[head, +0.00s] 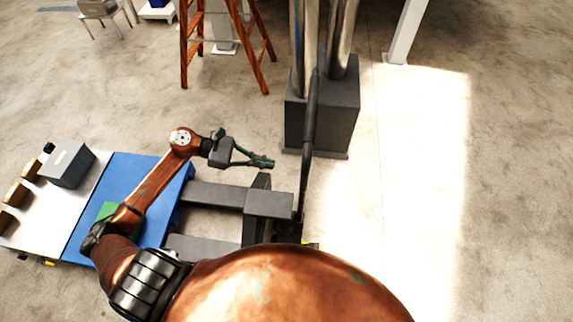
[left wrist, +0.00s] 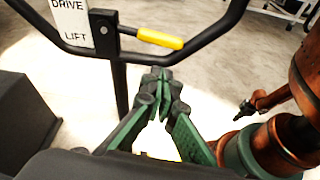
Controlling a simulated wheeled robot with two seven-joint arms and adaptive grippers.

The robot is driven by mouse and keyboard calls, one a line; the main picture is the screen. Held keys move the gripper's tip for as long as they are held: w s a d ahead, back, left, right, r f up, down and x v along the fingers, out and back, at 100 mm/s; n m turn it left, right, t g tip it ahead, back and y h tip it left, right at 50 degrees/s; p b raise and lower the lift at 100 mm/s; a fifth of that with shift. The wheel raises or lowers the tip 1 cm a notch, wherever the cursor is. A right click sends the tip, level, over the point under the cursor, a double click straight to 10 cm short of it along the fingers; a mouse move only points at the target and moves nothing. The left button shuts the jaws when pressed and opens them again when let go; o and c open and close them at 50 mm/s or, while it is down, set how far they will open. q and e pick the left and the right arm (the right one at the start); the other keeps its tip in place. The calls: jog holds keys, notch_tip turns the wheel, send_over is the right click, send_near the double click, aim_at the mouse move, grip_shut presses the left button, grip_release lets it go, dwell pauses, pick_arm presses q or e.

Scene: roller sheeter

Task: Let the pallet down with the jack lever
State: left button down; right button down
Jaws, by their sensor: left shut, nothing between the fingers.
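The pallet jack's dark handle (head: 308,130) stands upright right of centre in the head view. Its grey forks (head: 228,195) run left to a blue pallet-like deck (head: 140,172). In the left wrist view the looped handle bar (left wrist: 112,55) carries a DRIVE / LIFT label (left wrist: 73,25) and a lever with a yellow grip (left wrist: 160,39). My left gripper (head: 272,163) is shut and empty, left of the handle. In the left wrist view its fingertips (left wrist: 160,76) are below the yellow grip and look apart from it. My right gripper (left wrist: 250,104) seems to show small beside a copper arm; its jaws are unclear.
A grey pillar base (head: 322,115) stands just behind the handle. A wooden ladder (head: 228,45) is at the back. A white-topped platform (head: 50,215) with a grey box (head: 68,165) and several brown blocks adjoins the blue deck. Sunlit floor at right is clear.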

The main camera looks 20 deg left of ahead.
pick_arm(q)
jog(key=p+x, duration=0.1)
jog(key=x, duration=0.8)
jog(key=shift+d+p, duration=0.3)
jog(key=shift+p, duration=0.1)
jog(key=shift+w, duration=0.1)
